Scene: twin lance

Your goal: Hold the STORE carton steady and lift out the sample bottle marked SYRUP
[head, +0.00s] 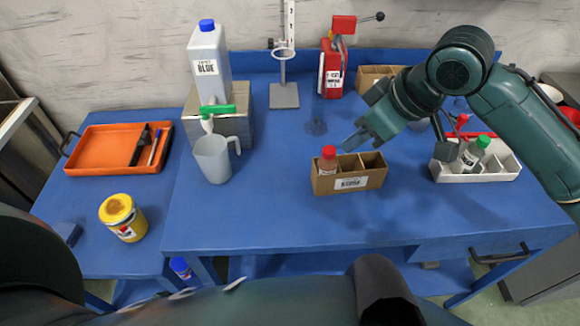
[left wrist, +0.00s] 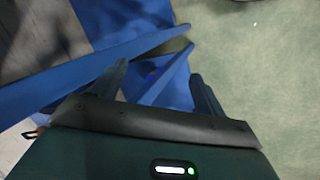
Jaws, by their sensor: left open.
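A brown carton (head: 377,181) with three compartments stands on the blue table; its front label is too small to read surely. A bottle with a red cap (head: 328,159) stands in its left compartment; the other two look empty. A white carton (head: 448,174) stands to the right, holding a bottle with a green cap (head: 471,154). I cannot read SYRUP on either bottle. My right gripper (head: 357,138) is above and behind the brown carton, apart from both bottles; its finger gap is unclear. My left gripper (left wrist: 160,88) is open and empty, low by the table's frame.
An orange tray (head: 100,151) and yellow tub (head: 122,218) are at left. A ring stand (head: 284,95) and red device (head: 331,72) stand at the back. The table's front middle is clear.

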